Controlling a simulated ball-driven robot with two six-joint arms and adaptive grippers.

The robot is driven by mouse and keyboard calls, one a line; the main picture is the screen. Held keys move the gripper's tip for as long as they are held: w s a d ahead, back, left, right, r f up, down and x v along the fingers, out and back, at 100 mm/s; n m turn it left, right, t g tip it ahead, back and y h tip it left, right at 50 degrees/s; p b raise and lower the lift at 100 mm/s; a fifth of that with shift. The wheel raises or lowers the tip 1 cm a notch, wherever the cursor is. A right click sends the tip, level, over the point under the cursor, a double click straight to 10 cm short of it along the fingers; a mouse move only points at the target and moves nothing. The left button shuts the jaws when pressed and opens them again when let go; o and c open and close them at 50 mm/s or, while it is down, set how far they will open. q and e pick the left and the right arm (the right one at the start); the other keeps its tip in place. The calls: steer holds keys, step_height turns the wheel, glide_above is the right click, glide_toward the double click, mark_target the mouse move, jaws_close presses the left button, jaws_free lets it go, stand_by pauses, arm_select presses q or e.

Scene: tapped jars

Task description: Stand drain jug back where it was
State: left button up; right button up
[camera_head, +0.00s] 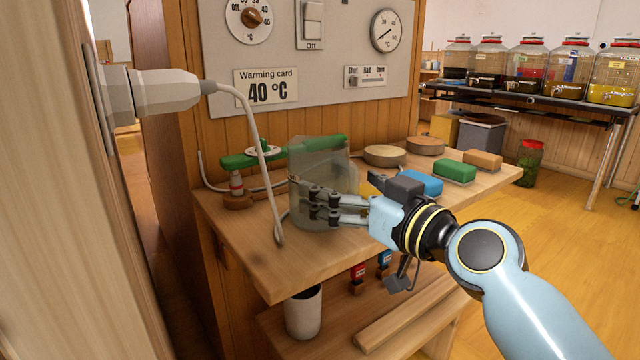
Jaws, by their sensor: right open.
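A translucent grey jug (318,165), which I take to be the drain jug, stands upright on the wooden bench top (270,265). My right gripper (318,206) reaches in from the right, its open fingers at the jug's lower front. Whether the fingers touch the jug or only overlap it in the picture, I cannot tell. The far side of the jug is partly blurred by its cloudy wall. My left gripper is not in view.
A grey plug (160,92) and its cable hang over the bench's left side. Blue block (420,183), green block (454,172) and round wooden discs (384,155) lie to the right. A white cup (303,312) stands below.

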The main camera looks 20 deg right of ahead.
mark_target(336, 183)
steer(key=x, duration=0.4)
steer(key=shift+w+a, duration=0.1)
steer(key=c, duration=1.3)
steer(key=shift+c, duration=0.9)
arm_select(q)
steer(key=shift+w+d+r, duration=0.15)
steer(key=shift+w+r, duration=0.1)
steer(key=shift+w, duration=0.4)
arm_select(e)
steer(key=shift+r, duration=0.1)
